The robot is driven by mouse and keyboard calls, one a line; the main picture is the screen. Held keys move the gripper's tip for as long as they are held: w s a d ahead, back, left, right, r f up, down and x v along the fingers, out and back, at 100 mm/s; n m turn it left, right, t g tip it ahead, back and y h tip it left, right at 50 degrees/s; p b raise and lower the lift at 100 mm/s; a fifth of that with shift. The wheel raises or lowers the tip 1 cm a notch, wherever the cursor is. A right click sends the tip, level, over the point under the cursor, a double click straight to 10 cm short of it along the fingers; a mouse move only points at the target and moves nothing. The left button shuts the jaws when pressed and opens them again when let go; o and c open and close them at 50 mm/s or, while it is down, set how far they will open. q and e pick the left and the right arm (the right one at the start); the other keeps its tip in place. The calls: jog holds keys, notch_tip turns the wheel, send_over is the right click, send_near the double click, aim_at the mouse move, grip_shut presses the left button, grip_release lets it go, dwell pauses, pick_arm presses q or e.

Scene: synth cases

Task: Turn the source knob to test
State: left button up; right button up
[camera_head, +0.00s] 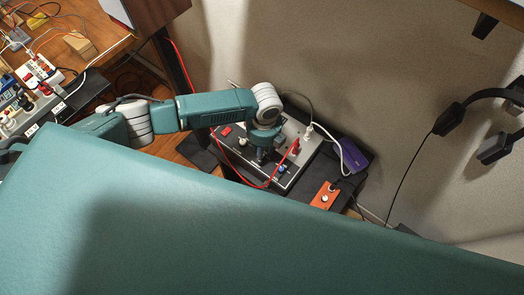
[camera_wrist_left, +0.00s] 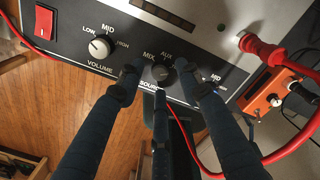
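The source knob (camera_wrist_left: 163,73) is a dark round knob on the device's front panel (camera_wrist_left: 72,29) in the left wrist view. Labels are printed around it; one reads AUX, and "SOUR" shows below, partly covered. My left gripper (camera_wrist_left: 160,84) has its dark fingers spread around the knob, with small gaps visible at the sides; contact is unclear. In the head view, my left gripper (camera_head: 263,153) reaches down to the panel from above and hides the source knob. The test label is not readable. My right gripper is not in view.
A volume knob (camera_wrist_left: 99,47) and a red switch (camera_wrist_left: 45,22) lie left of the source knob. A red plug (camera_wrist_left: 250,44) with a looping red cable is on the right. An orange box (camera_head: 325,196) and a purple object (camera_head: 354,155) stand beside the device.

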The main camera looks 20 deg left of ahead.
pick_arm(q)
notch_tip(320, 180, up, 11)
jog(key=shift+d+f, duration=0.15)
jog(key=shift+f, duration=0.05)
jog(key=shift+w, duration=0.1)
dwell(0.4)
